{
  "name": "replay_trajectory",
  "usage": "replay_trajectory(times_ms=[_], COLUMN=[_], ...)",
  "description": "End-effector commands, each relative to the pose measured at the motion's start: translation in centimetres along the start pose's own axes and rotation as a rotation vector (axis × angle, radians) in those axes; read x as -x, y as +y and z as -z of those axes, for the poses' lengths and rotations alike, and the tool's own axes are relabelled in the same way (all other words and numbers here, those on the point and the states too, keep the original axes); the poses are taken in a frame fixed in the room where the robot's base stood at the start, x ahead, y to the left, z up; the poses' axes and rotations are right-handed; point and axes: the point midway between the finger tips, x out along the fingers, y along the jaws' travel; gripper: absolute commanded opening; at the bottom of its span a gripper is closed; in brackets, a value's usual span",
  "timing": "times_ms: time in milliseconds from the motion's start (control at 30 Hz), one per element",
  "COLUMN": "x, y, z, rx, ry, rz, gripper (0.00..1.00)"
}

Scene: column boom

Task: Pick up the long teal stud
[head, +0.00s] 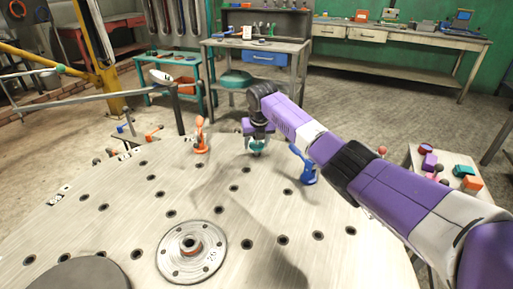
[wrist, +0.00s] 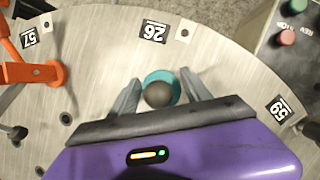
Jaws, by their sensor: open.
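A teal stud (wrist: 175,80) with a dark round knob on top is in the wrist view, near the tag marked 26. It also shows as a small teal shape (head: 258,147) below my wrist in the head view. My gripper (wrist: 161,78) is open, with one grey finger on each side of the stud. A narrow gap seems to show at the right finger; I cannot tell if the left one touches. The stud's length is hidden from above.
The round perforated table (head: 120,225) carries an orange clamp (head: 201,136) left of my gripper and a blue clamp (head: 304,166) to its right. A metal flange (head: 192,254) lies nearer the front. A side stand (head: 425,158) with coloured parts is at right.

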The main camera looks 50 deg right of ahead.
Motion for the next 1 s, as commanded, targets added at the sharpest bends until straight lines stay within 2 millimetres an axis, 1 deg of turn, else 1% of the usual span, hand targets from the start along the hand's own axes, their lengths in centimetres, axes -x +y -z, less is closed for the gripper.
replay_trajectory(times_ms=[33,133,400,433,500,567,600,667,900,1000], x=[-0.72,-1.34,-1.50,-1.50,-1.51,-1.51,-1.51,-1.51,-1.34,-0.61], y=[0.00,0.02,0.01,0.01,0.00,0.00,-0.01,-0.01,-0.02,-0.04], z=[0.12,0.09,0.02,0.02,0.03,0.04,0.04,0.05,-0.06,-0.40], rx=[0.000,0.001,0.001,0.001,0.001,0.001,0.001,0.000,0.000,0.000], ry=[0.002,0.001,-0.001,-0.001,-0.001,-0.001,-0.001,0.000,-0.002,-0.002], rz=[0.001,0.001,0.000,0.000,0.000,0.000,0.000,0.000,0.000,0.000], gripper=[0.56,0.56,0.56,0.54,0.41,0.29,0.21,0.09,0.08,0.08])
